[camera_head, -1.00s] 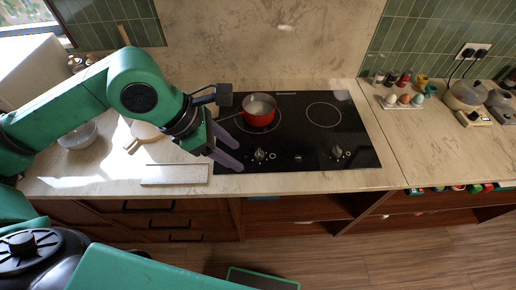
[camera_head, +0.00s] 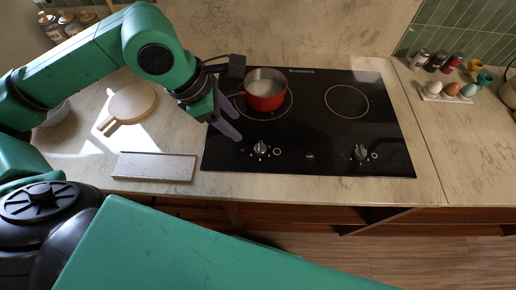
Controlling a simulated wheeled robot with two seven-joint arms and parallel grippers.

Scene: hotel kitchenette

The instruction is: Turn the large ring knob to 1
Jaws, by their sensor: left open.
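A black cooktop (camera_head: 311,125) is set in the counter, with two upright knobs near its front edge. The left knob (camera_head: 261,148) is below a red pot (camera_head: 265,90), which stands on the left burner ring. The right knob (camera_head: 361,153) is below the bare right burner ring (camera_head: 347,101). Small marks beside the knobs are too small to read, as are the knob settings. My left gripper (camera_head: 238,126) is open and empty, its fingers above the cooktop's left side, just left of the left knob and apart from it. My right gripper is out of view.
A speckled board (camera_head: 154,166) lies left of the cooktop, with a round wooden board (camera_head: 132,102) behind it. An egg tray (camera_head: 446,95) and several jars stand at the back right. The counter right of the cooktop is clear.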

